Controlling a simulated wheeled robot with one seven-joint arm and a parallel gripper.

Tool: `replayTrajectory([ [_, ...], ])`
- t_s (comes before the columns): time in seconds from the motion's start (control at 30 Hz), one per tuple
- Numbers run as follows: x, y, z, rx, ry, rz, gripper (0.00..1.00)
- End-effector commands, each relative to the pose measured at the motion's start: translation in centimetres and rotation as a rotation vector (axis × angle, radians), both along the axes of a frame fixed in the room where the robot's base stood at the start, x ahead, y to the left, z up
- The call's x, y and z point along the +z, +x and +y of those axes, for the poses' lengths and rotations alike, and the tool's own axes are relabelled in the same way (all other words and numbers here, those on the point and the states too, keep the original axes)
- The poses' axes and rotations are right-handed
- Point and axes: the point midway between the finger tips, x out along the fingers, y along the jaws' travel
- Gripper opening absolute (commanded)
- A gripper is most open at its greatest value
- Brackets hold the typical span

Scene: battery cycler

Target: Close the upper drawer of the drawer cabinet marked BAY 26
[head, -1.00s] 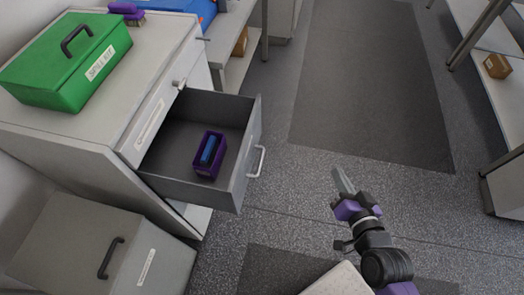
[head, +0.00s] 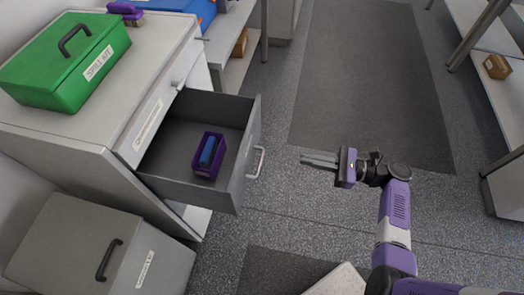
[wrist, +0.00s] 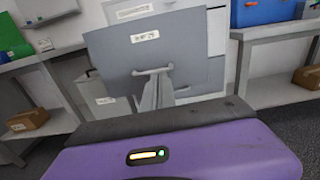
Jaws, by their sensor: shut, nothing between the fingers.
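The grey cabinet (head: 60,150) stands at the left in the head view, with a drawer (head: 190,188) pulled well out to the right. Its front, with a pale bar handle (head: 257,163), also shows in the wrist view (wrist: 205,50). That front bears a small label (wrist: 145,37), too small to read surely. A purple bin (head: 208,157) with a blue item in it sits inside the drawer. My gripper (head: 304,160) is shut and empty, right of the handle and pointing left at it, with a gap between. In the wrist view my fingers (wrist: 155,93) overlap the area just below the handle.
A green box (head: 68,65) with a black handle stands on the cabinet top. A grey lidded box (head: 60,240) stands at the lower left. Shelving with a small brown carton (head: 496,66) is at the right. The floor between is clear.

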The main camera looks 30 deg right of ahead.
Motion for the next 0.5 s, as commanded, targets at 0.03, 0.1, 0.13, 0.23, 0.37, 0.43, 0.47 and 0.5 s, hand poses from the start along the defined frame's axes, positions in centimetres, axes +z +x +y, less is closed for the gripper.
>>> replayTrajectory([
  [0.03,0.0,-0.2,0.3,0.012,0.015,0.014,0.00],
  [0.1,0.0,0.0,0.5,0.014,0.024,0.024,0.00],
  [0.13,0.0,0.1,0.6,0.014,0.025,0.025,0.00],
  [0.23,0.1,0.9,1.4,0.016,0.024,0.027,0.00],
  [0.37,0.1,2.5,3.0,0.016,0.023,0.026,0.00],
  [0.43,0.1,3.5,4.1,0.016,0.024,0.027,0.00],
  [0.47,0.1,3.9,4.5,0.017,0.024,0.027,0.00],
  [0.5,0.1,4.5,5.0,0.016,0.023,0.027,0.00],
])
